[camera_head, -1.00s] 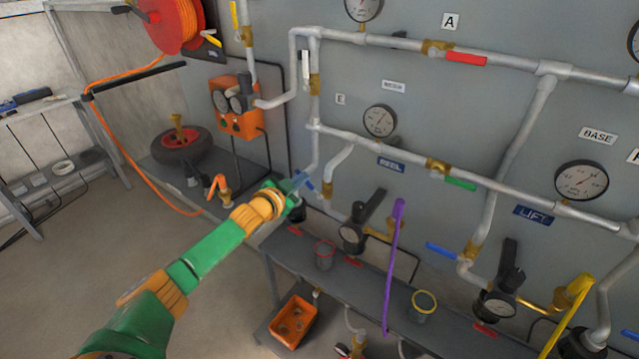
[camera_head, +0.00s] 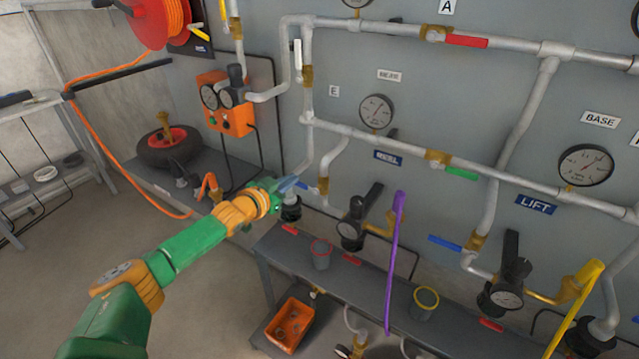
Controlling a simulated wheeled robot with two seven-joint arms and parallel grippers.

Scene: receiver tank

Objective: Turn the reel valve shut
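The REEL label (camera_head: 388,155) is on the grey panel. Left of and below it, a pipe branch runs down to a brass valve body (camera_head: 323,185) with a blue lever (camera_head: 303,185). The lever points left, crosswise to the pipe, and its outer end is close to my gripper. My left gripper (camera_head: 287,184) reaches in from the lower left, its fingertips at or just beside the lever's end. I cannot tell whether they touch it, or whether the fingers are open or shut. My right gripper is not in view.
A black-handled regulator with a gauge (camera_head: 350,232) and an upright purple bar (camera_head: 395,262) stand to the right. A grey bench (camera_head: 290,250) with cups lies below. An orange box (camera_head: 222,105) hangs on the left. The floor at lower left is clear.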

